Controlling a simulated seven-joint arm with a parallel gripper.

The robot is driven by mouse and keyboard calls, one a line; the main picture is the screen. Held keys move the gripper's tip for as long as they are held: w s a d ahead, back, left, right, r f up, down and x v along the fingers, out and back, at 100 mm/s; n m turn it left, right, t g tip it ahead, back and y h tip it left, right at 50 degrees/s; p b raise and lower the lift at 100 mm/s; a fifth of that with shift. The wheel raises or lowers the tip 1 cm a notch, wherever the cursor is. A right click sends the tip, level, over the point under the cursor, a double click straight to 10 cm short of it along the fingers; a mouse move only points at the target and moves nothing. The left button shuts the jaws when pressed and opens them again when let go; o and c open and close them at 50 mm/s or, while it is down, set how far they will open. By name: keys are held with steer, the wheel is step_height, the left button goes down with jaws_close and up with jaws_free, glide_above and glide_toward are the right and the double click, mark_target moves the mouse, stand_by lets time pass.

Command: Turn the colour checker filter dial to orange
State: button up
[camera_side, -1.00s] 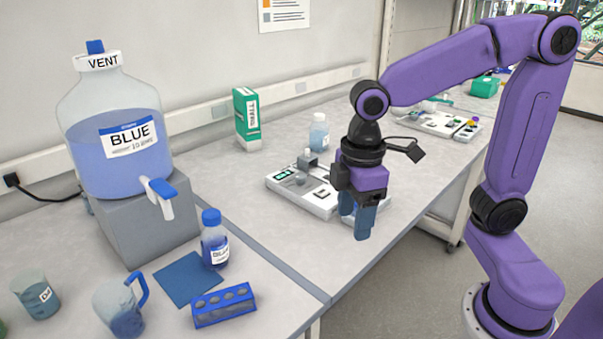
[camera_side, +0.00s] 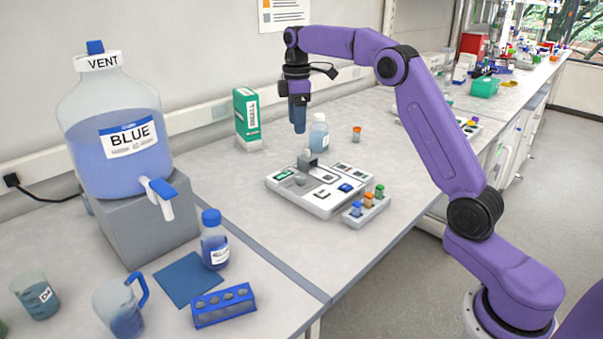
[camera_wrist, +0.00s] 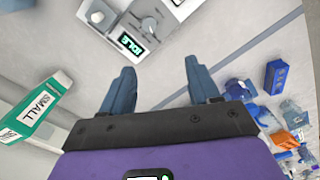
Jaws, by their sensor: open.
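The colour checker (camera_side: 325,205) is a flat white unit on the bench in the side view, with a small green screen at its left. A round grey knob (camera_side: 299,181), apparently its dial, sits next to the screen; its setting is too small to read. Part of a white unit with a lit screen reading "IDLE" (camera_wrist: 130,44) shows at the top of the wrist view, with a round grey knob (camera_wrist: 97,16) beside it. My gripper (camera_side: 298,128) is open and empty, pointing down above the bench behind the checker. Its two fingers stand apart in the wrist view (camera_wrist: 160,88).
A small rack (camera_side: 350,219) with blue, orange and green vials adjoins the checker. A clear bottle (camera_side: 319,135) and a green-white box (camera_side: 247,118) stand near my gripper. An orange-topped vial (camera_side: 357,133) stands behind. A large BLUE carboy (camera_side: 115,110) stands at left.

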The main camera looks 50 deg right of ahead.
mark_target(301, 176)
steer(key=f, duration=0.6)
steer(key=d+f, duration=0.1)
steer(key=f, duration=0.4)
steer(key=d+f, duration=0.1)
steer(key=f, duration=0.5)
steer(key=shift+w+d+f, duration=0.25)
steer(key=shift+w+f, duration=0.05)
steer(key=shift+w, duration=0.1)
steer(key=c, duration=1)
